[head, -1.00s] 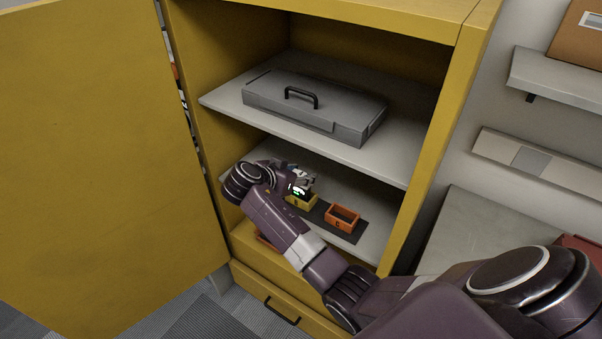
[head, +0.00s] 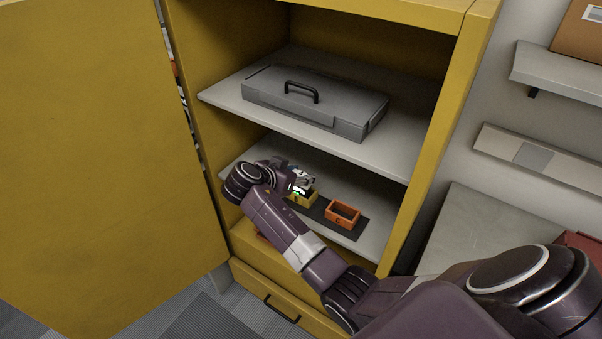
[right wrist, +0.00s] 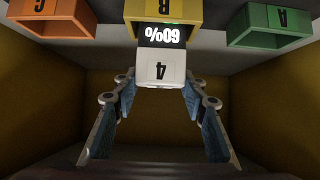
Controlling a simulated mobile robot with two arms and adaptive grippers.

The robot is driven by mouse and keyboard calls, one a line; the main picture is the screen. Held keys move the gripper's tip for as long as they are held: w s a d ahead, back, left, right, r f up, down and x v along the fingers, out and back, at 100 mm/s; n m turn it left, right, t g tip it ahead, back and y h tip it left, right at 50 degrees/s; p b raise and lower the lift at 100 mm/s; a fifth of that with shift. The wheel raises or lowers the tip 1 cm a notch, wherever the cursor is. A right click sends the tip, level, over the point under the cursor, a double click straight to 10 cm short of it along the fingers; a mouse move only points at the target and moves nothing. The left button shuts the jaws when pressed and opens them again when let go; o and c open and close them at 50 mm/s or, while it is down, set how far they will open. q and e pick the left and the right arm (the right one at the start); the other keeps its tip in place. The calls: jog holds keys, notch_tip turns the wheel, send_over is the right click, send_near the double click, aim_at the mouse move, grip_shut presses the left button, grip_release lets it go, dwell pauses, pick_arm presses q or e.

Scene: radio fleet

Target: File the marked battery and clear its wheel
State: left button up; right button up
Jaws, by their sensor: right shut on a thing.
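The battery (right wrist: 160,71) is a pale block with a "4" on its end and a dark display reading 60%, upside down in the right wrist view. My right gripper (right wrist: 160,84) is shut on it, one finger on each side. In the head view my right gripper (head: 301,181) is over the yellow bin (head: 304,200) on the lower shelf. No wheel is recognizable. My left gripper is out of view.
The upper shelf (head: 222,99) holds a grey case (head: 316,103) close above my right arm. The orange bin (head: 343,215) stands beside the yellow one on a dark mat (head: 346,232). The yellow cabinet door (head: 100,150) is open at left. A drawer (head: 290,310) lies below.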

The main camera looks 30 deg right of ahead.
jog(key=o, duration=1.3)
jog(key=v, duration=1.2)
